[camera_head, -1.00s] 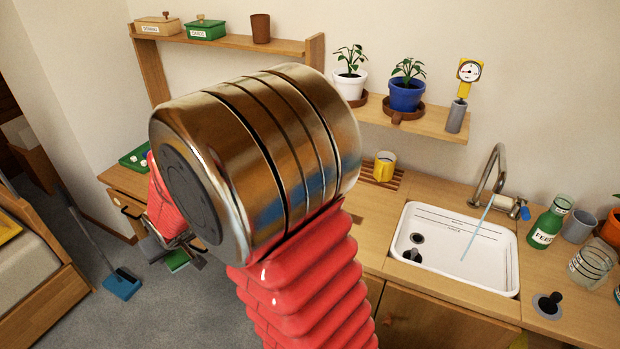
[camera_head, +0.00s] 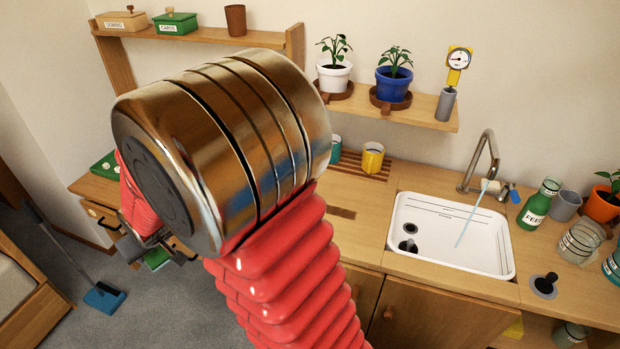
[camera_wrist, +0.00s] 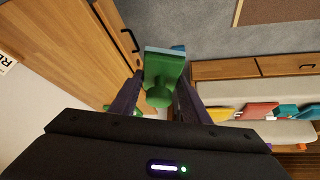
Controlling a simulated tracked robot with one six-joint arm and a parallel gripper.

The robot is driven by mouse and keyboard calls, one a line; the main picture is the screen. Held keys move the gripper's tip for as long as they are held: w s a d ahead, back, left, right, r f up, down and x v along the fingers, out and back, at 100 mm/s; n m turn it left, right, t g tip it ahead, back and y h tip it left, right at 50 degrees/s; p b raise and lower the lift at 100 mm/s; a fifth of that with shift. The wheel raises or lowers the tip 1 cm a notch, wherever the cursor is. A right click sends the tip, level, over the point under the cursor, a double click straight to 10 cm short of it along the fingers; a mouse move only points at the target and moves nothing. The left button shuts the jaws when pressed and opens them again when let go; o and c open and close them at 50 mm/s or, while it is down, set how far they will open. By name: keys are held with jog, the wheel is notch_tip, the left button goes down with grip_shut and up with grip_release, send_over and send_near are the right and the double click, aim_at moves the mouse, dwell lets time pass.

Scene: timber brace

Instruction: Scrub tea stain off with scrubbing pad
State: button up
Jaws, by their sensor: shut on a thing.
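My gripper (camera_wrist: 157,90) is shut on a green scrubbing pad (camera_wrist: 163,72) in the wrist view, gripping its rounded green knob between the two dark fingers. In the head view my gripper (camera_head: 155,243) is at the lower left, partly behind my arm, and the green pad (camera_head: 157,259) shows just below it, over the floor beside the wooden counter. A yellow mug (camera_head: 372,158) and a teal mug (camera_head: 336,148) stand on a slatted wooden rack on the counter. I cannot make out a tea stain in either view.
A white sink (camera_head: 450,235) with a tap (camera_head: 487,160) is set in the counter. A green bottle (camera_head: 538,205), grey cup (camera_head: 565,205) and clear glass (camera_head: 580,242) stand to its right. A blue-headed broom (camera_head: 104,297) stands on the grey floor. Potted plants sit on the wall shelf (camera_head: 425,108).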

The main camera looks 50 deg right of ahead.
jog(key=shift+a, duration=0.2)
jog(key=s+d+m+g+h, duration=0.1)
jog(key=d+m+h, duration=0.15)
jog(key=d, duration=1.05)
jog(key=s+d+m+h, duration=0.1)
jog(key=d+m, duration=0.2)
jog(key=d, duration=1.1)
jog(key=s+d+m, duration=0.1)
jog(key=s+d, duration=0.3)
jog(key=d, duration=0.2)
jog(key=s+d+f+m+g+h, duration=0.1)
jog(key=s+d+m, duration=0.1)
jog(key=d, duration=0.5)
jog(key=s+d+f+m, duration=0.1)
jog(key=s+d+m, duration=0.1)
jog(key=s+d, duration=0.3)
jog(key=shift+s+d+g+h, duration=0.3)
jog(key=shift+d+g+h, duration=0.1)
jog(key=shift+d, duration=0.8)
